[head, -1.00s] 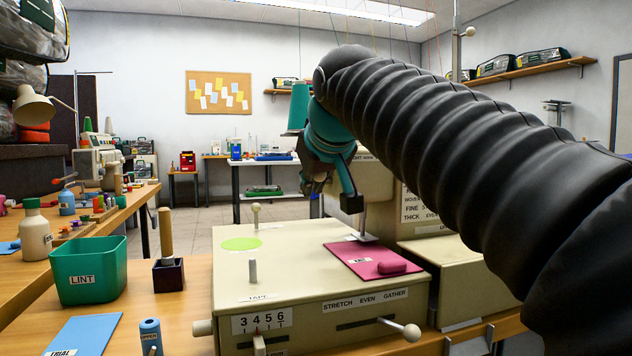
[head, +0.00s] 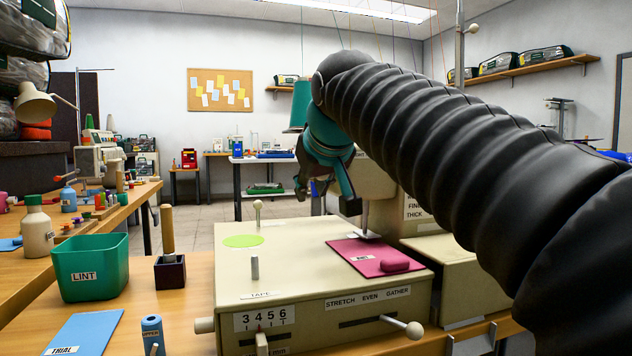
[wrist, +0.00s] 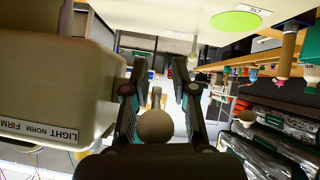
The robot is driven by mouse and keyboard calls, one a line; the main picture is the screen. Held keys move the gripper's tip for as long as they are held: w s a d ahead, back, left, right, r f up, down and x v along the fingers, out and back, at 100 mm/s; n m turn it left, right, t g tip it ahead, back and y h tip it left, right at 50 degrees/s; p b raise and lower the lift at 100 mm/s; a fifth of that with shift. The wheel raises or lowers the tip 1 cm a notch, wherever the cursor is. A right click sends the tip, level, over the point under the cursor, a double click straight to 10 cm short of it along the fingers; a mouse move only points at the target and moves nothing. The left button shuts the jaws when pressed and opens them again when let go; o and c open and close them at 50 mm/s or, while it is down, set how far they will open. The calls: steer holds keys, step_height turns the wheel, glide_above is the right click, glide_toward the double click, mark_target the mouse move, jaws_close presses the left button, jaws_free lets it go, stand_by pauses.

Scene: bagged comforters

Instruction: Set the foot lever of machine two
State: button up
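Machine two is likely the cream sewing machine in front of me, with its flat bed (head: 300,240) and upright body (head: 375,185); I read no number on it. My gripper (head: 325,195) is low beside the body, behind the bed's far part. In the wrist view, my gripper (wrist: 160,70) has its two fingers apart. A beige ball knob on a short stem (wrist: 155,126) shows between them, near the palm; it may be the foot lever. I cannot tell whether a finger touches it. The body fills the left, with a LIGHT NORM FIRM label (wrist: 38,130).
A magenta cloth (head: 365,258) lies on the bed under the needle post. A ball-topped post (head: 258,206), a STRETCH EVEN GATHER lever (head: 412,330) and a 3456 slider (head: 262,343) stand on the machine. A green LINT bin (head: 90,268) and wooden-handled tool (head: 167,235) are left.

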steer(key=shift+s+d+r, duration=0.3)
steer(key=shift+s+r, duration=0.15)
steer(key=shift+r, duration=0.2)
steer(key=v, duration=1.1)
steer(key=shift+s+f, duration=0.1)
